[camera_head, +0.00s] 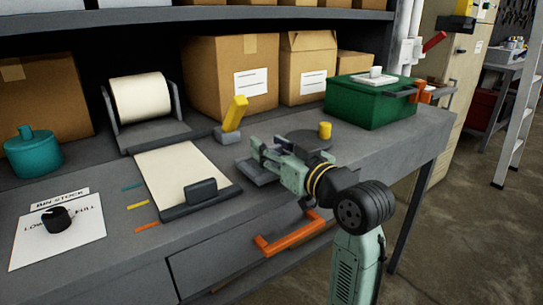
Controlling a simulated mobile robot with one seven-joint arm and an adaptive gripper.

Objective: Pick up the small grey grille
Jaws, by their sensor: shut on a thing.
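My gripper (262,153) reaches in from the right over the middle of the grey bench. Its fingers are shut on a flat grey piece, which looks like the small grey grille (254,173). The grille shows just below and left of the fingers, and the gripper hides part of it. Its slats are too small to make out. I cannot tell whether it touches the bench top or is a little above it.
A dark disc with a yellow knob (325,131) is just behind my gripper. A yellow-handled lever (234,114) and a clipboard (182,178) are to the left. A green box (370,103) stands at right. An orange drawer handle (290,234) juts out in front.

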